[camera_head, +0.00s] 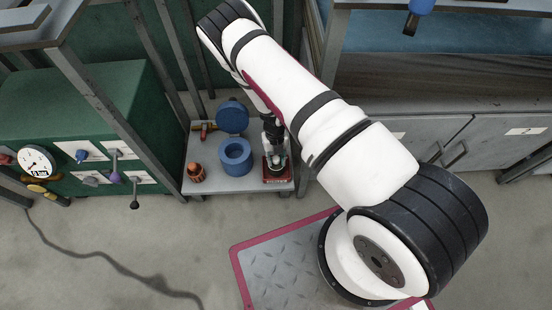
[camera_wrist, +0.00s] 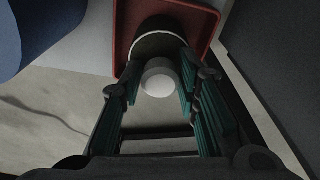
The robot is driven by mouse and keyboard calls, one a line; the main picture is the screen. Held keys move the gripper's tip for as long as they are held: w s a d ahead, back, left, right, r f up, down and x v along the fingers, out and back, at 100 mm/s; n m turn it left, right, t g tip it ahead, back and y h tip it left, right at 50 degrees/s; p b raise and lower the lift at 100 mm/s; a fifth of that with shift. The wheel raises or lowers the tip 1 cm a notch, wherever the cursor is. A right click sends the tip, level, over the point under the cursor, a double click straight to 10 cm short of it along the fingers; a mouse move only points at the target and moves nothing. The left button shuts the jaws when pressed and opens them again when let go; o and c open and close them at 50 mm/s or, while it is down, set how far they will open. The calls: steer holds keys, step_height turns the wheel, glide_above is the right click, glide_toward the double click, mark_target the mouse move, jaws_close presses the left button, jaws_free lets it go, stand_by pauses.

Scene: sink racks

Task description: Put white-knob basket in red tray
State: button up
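The red tray (camera_head: 277,181) sits at the right front of a small grey shelf; in the wrist view its red wall (camera_wrist: 123,45) shows behind the fingers. The basket, a dark round body with a pale rim (camera_wrist: 160,34), is within the tray's outline. Its white knob (camera_wrist: 160,80) points toward my wrist camera. My gripper (camera_wrist: 160,76) is open, with one finger on each side of the knob and a narrow gap visible at the left. In the head view my gripper (camera_head: 274,143) is above the tray and partly hides the basket. Whether the basket rests fully on the tray floor is hard to tell.
A blue ring-shaped container (camera_head: 236,157) stands left of the tray, with a blue round lid (camera_head: 232,116) behind it. An orange-brown item (camera_head: 196,172) is at the shelf's left front. Metal posts and a green cabinet (camera_head: 85,110) border the left; grey cabinets (camera_head: 430,140) stand right.

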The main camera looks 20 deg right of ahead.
steer(key=shift+o, duration=0.6)
steer(key=shift+r, duration=0.2)
step_height(320, 180, up, 12)
steer(key=w+p, duration=0.1)
steer(key=p, duration=0.3)
steer(key=shift+w, duration=0.2)
steer(key=shift+f, duration=0.1)
